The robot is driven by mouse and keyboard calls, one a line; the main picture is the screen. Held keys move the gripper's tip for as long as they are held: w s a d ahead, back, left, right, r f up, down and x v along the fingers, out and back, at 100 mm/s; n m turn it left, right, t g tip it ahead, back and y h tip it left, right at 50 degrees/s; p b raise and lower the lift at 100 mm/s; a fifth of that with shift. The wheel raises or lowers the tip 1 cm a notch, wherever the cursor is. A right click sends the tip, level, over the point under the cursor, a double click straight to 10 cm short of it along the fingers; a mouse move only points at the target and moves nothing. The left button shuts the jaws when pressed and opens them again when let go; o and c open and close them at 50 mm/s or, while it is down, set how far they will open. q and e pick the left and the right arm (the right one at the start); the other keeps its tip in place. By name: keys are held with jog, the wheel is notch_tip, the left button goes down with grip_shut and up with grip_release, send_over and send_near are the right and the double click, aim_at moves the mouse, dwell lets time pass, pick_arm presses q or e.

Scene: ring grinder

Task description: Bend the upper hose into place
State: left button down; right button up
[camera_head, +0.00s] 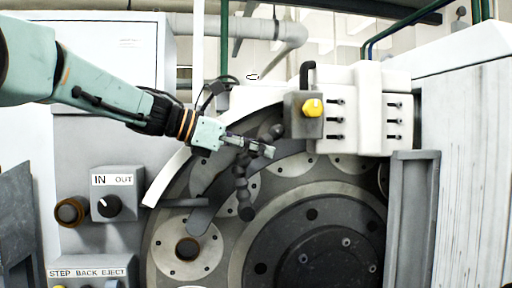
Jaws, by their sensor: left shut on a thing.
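The upper hose (241,184) is a dark, segmented, ball-jointed hose in front of the grinder's round plate. Its lower end hangs down with a round tip, and its upper part runs behind my gripper toward the upper right. My left gripper (262,149) reaches in from the left and is shut on the hose near its upper middle. The fingers hide part of the hose there. My right gripper is not in view.
The grinder's disc (315,245) with round plates fills the lower middle. A control panel with a black dial (108,206) is at left. A grey upright post (411,220) stands at right.

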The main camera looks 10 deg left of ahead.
pick_arm(q)
jog(key=c, duration=1.1)
grip_release()
jog(key=shift+d, duration=0.1)
jog(key=shift+o, duration=0.2)
jog(key=v, duration=1.2)
jog(key=shift+w, duration=0.15)
